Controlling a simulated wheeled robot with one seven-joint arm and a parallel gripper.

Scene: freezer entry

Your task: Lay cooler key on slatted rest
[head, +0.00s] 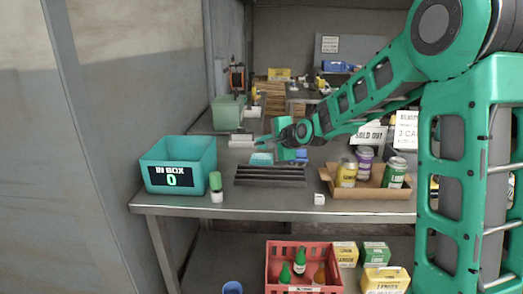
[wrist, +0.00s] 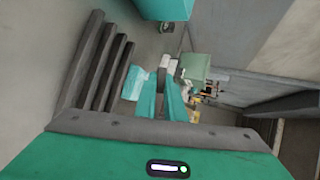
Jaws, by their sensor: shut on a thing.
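The slatted rest (head: 270,175), a set of dark parallel bars, lies on the grey counter near its front edge. It also shows at the left of the wrist view (wrist: 95,70). My gripper (head: 268,143) is above the counter, just behind the rest in the head view. In the wrist view its teal fingers (wrist: 174,97) are close together, to the right of the bars and not over them. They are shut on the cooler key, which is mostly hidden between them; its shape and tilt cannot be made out.
A teal in box (head: 180,165) stands left of the rest, with a green-capped bottle (head: 216,187) between. A small white block (head: 319,199) and a cardboard tray (head: 368,191) of cans are to the right.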

